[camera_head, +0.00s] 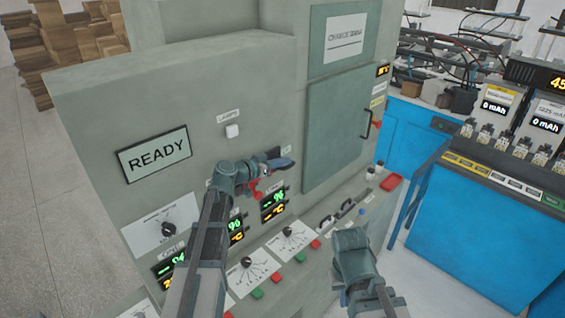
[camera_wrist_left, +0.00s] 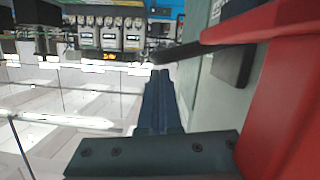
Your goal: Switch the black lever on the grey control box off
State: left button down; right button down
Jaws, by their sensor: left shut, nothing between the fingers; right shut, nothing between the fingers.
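The grey control box (camera_head: 85,110) is the tall cabinet filling the middle of the head view. My left gripper (camera_head: 287,162) is shut and empty, close to the front face of the box, right of the small white LAMPS switch. Contact between fingers and lever cannot be told. In the head view the lever is mostly hidden by the gripper. My right gripper (camera_head: 345,298) is low in front of the box, shut and empty.
A READY sign (camera_head: 155,153), dials, lit readouts and buttons are on the box. A closed door with a handle (camera_head: 367,124) is on its right. A blue bench (camera_head: 475,220) with battery testers stands at right, behind a blue rail (camera_head: 415,185). Boxes (camera_head: 70,40) are stacked far left.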

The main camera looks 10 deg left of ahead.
pick_arm(q)
jog(key=shift+s+d+f+m+b, duration=0.1)
jog(key=shift+d+f+m+b, duration=0.05)
jog(key=shift+f+m+b, duration=0.2)
jog(key=shift+f, duration=0.1)
jog(key=f+m+b, duration=0.1)
jog(key=b, duration=0.1)
jog(key=f+m+t+y+b, duration=0.1)
jog(key=f+m+b, duration=0.1)
jog(key=d+f+m+b, duration=0.1)
jog(key=f+b, duration=0.1)
jog(key=shift+s+d+f+m+y, duration=0.1)
jog(key=shift+s+f+m+y, duration=0.1)
jog(key=shift+s+m+y, duration=0.2)
jog(key=shift+f, duration=0.1)
dwell(0.4)
dwell(0.5)
